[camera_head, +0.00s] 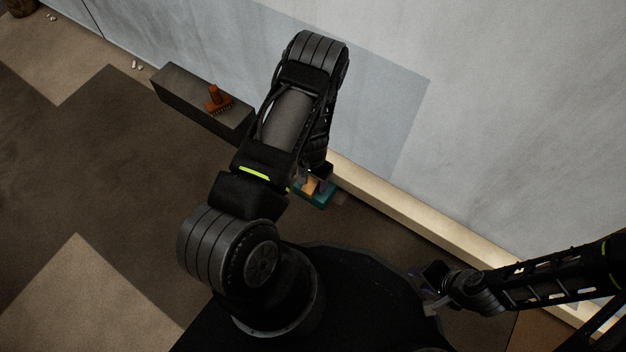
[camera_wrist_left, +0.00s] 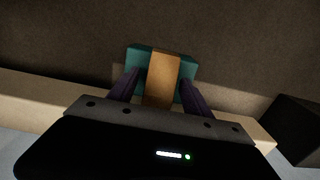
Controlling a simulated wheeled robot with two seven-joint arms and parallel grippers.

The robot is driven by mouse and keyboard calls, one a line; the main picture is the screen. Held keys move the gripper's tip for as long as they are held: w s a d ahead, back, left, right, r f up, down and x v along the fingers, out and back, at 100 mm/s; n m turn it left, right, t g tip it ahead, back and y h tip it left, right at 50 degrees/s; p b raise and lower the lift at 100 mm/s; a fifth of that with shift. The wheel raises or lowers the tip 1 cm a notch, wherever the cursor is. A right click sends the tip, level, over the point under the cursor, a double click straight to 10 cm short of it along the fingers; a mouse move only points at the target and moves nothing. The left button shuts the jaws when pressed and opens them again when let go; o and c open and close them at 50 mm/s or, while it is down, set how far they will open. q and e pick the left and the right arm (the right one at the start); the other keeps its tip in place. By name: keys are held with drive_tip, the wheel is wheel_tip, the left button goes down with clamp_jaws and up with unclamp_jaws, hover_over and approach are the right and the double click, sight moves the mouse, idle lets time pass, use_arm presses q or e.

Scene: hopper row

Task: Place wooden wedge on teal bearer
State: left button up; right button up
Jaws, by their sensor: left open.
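The teal bearer (camera_head: 323,200) is a flat block low by the foot of the wall, partly hidden under my left arm in the head view. It also shows in the left wrist view (camera_wrist_left: 138,58). The orange-brown wooden wedge (camera_head: 310,187) lies over the bearer and seems to rest on it. In the left wrist view the wedge (camera_wrist_left: 163,76) stands between the fingers of my left gripper (camera_wrist_left: 160,86). That gripper is open, with a finger on each side and small gaps to the wedge. My right gripper (camera_head: 428,292) is away to the right, empty, its jaws unclear.
A dark grey beam (camera_head: 185,94) at upper left carries a rust-red brush-like object (camera_head: 217,101). A pale ledge (camera_head: 400,209) runs along the foot of the grey wall. Small white bits (camera_head: 138,65) lie near the wall. The patterned floor at left is clear.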

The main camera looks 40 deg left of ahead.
sight(313, 179)
use_arm(q)
drive_tip(key=shift+r, duration=0.15)
drive_tip(key=shift+r+p, duration=0.2)
drive_tip(key=shift+p, duration=0.1)
wheel_tip(313, 179, up, 12)
drive_tip(key=p, duration=0.4)
drive_tip(key=shift+f, duration=0.15)
drive_tip(key=s+d+r+h, duration=0.1)
drive_tip(key=s+d, duration=0.3)
drive_tip(key=d, duration=0.3)
drive_tip(key=s+d+r+n+h, duration=0.1)
drive_tip(key=s+d, duration=0.3)
drive_tip(key=d, duration=0.4)
drive_tip(key=s+d+r+n+t+h, duration=0.1)
drive_tip(key=s+d+r, duration=0.2)
drive_tip(key=d, duration=0.5)
drive_tip(key=shift+s+h, duration=0.4)
drive_tip(key=shift+s, duration=0.35)
